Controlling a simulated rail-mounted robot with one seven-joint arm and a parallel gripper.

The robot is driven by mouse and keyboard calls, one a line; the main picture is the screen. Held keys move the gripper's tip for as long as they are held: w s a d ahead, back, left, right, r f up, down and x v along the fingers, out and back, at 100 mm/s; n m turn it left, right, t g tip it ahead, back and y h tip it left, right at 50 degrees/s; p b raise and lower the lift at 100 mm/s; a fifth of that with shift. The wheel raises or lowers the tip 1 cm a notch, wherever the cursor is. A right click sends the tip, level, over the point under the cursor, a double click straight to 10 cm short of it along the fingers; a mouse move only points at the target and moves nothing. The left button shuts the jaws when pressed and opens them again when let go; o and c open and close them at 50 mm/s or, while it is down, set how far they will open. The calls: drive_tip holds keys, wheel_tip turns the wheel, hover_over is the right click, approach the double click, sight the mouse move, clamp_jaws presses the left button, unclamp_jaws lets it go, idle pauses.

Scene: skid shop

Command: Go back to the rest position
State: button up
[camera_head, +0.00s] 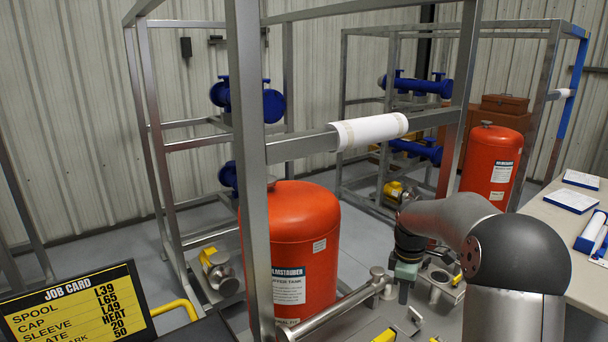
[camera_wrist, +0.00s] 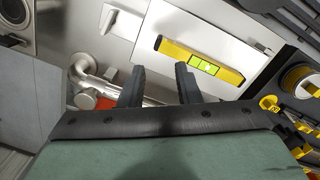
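My gripper (camera_head: 403,289) hangs at the end of my arm, right of the front red tank in the head view. In the wrist view my gripper (camera_wrist: 160,82) has its two dark fingers apart, with nothing between them. Below it are a metal surface and a yellow spirit level (camera_wrist: 203,62) with a green vial, lying just beyond the fingertips. A bent metal pipe (camera_wrist: 88,72) lies to the left of the fingers. In the head view the fingertips are small and partly lost against the metal parts behind them.
A grey steel frame (camera_head: 249,190) with a white sleeve (camera_head: 368,131) on its crossbar stands in front. Red tanks (camera_head: 304,235) (camera_head: 491,165) stand behind. A job card (camera_head: 75,308) is at lower left. A table (camera_head: 552,222) with papers is at right.

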drive_tip(key=s+a+r+m, duration=0.3)
drive_tip(key=s, duration=0.4)
drive_tip(key=s+a+r+m, duration=0.2)
drive_tip(key=s+a+r, duration=0.15)
drive_tip(key=s, duration=0.35)
drive_tip(key=s+a+f+m, duration=0.1)
drive_tip(key=s+a+m, duration=0.1)
drive_tip(key=s, duration=0.7)
drive_tip(key=s+a+f+m, duration=0.2)
drive_tip(key=s+m, duration=0.3)
drive_tip(key=s, duration=0.4)
drive_tip(key=shift+s+a+f+m+t+y, duration=0.2)
drive_tip(key=shift+s+f+m+t+y, duration=0.1)
drive_tip(key=shift+s+t, duration=0.1)
drive_tip(key=shift+w+r, duration=0.1)
